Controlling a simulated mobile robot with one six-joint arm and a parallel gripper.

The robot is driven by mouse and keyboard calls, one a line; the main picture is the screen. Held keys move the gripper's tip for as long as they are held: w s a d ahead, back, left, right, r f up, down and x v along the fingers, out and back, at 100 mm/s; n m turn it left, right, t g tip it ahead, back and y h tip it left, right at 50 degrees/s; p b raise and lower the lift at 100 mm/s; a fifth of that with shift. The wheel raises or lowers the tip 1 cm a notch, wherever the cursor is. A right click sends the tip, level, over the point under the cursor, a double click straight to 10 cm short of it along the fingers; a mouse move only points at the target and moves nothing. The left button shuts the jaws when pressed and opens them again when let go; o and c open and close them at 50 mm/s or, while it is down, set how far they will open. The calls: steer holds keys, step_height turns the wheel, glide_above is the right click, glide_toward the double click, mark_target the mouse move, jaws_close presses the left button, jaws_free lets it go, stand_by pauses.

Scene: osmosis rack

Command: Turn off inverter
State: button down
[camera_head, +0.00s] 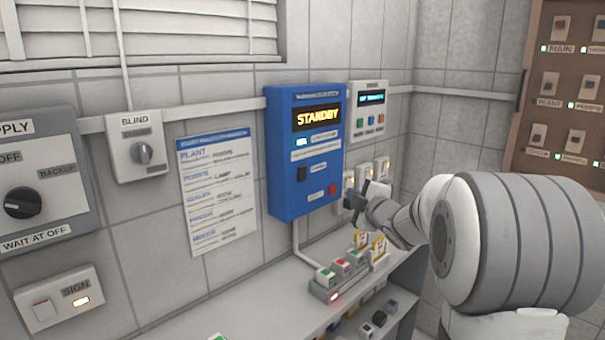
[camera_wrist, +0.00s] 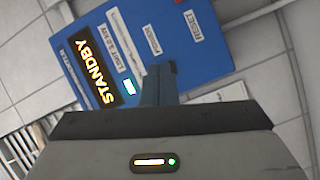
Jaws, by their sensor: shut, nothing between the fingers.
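The inverter is a blue wall box (camera_head: 285,110) with an amber display (camera_head: 318,117) reading STANDBY. A pale lit indicator (camera_head: 302,142) sits below the display. Lower on its front are a dark switch (camera_head: 302,174) and a red button (camera_head: 332,189). My gripper (camera_head: 352,200) is shut and empty, just right of the box's lower part in the head view. In the wrist view the blue box (camera_wrist: 215,62) fills the upper middle, tilted, with small labels. My closed fingertips (camera_wrist: 159,70) overlap it; I cannot tell if they touch. The dark switch is not clear there.
A small white panel (camera_head: 369,95) and several wall sockets (camera_head: 381,168) are right of the box. A shelf (camera_head: 310,320) below carries a power strip (camera_head: 340,290) with coloured switches and tags. A BLIND switch (camera_head: 142,152) and a paper notice (camera_head: 215,190) are to the left.

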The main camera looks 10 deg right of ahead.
mark_target(304, 171)
steer(key=shift+w+a+f+n+g+y, duration=0.15)
steer(key=shift+w+n+y, duration=0.1)
steer(key=shift+n+y, duration=1.15)
steer(key=shift+w+a+r+n+g+y, duration=0.1)
steer(key=shift+w+a+n+g+y, duration=0.1)
steer(key=shift+n+y, duration=1.25)
steer(key=shift+w+a+f+n+g+y, duration=0.15)
steer(key=shift+w+n+y, duration=0.1)
steer(key=shift+n+y, duration=1.15)
steer(key=p+x, duration=0.4)
steer(key=x, duration=1)
steer(key=shift+w+d+p, duration=0.1)
steer(key=shift+p, duration=0.25)
